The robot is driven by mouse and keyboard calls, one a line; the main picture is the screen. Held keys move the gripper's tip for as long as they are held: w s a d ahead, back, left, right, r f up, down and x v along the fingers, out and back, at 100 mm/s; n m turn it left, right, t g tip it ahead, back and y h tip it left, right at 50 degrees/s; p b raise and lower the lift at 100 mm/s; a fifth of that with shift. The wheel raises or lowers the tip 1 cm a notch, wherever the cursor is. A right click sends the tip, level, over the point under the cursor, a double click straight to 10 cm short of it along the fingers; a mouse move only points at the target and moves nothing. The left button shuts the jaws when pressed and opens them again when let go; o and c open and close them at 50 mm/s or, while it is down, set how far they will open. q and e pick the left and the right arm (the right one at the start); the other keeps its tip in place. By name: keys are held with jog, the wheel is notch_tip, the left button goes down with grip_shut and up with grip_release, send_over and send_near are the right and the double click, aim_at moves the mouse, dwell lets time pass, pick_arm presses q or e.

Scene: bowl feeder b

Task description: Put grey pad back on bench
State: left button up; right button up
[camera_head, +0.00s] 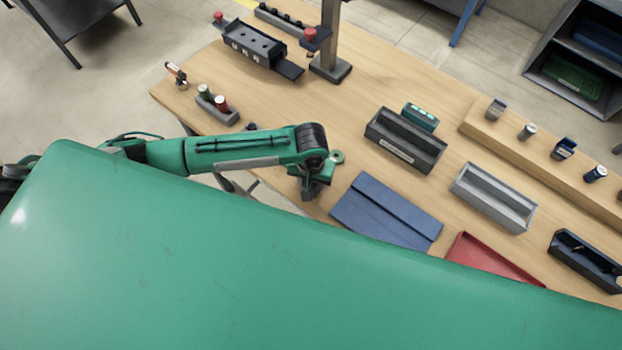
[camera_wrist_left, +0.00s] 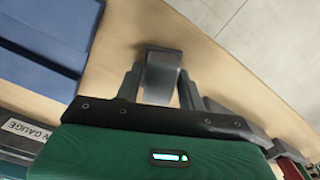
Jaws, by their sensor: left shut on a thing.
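My left gripper (camera_head: 312,192) is over the bench's near edge, just left of the blue mat. In the left wrist view the gripper (camera_wrist_left: 160,88) is shut on a small grey pad (camera_wrist_left: 162,68), which sits between the two fingers. The wooden bench top (camera_head: 290,150) shows behind the pad in the wrist view (camera_wrist_left: 125,28). I cannot tell whether the pad touches the bench. In the head view the pad is not distinguishable at the gripper. My right gripper is in neither view.
The blue mat (camera_head: 385,210) lies right of the gripper, with a red tray (camera_head: 490,262) beyond it. A dark labelled bin (camera_head: 405,140) and a grey bin (camera_head: 493,197) stand farther back. A small holder with green and red-topped items (camera_head: 217,108) stands left. Bare wood lies between.

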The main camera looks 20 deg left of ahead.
pick_arm(q)
jog(key=shift+f, duration=0.1)
jog(key=o, duration=1.1)
jog(key=shift+c, duration=0.2)
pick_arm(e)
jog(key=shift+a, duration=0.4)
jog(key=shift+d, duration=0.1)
pick_arm(q)
jog(key=shift+r, duration=0.2)
notch_tip(320, 180, up, 12)
jog(key=b, duration=0.2)
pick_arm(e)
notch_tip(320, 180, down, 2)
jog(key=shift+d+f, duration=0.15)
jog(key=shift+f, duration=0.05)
pick_arm(q)
jog(key=shift+f, duration=0.1)
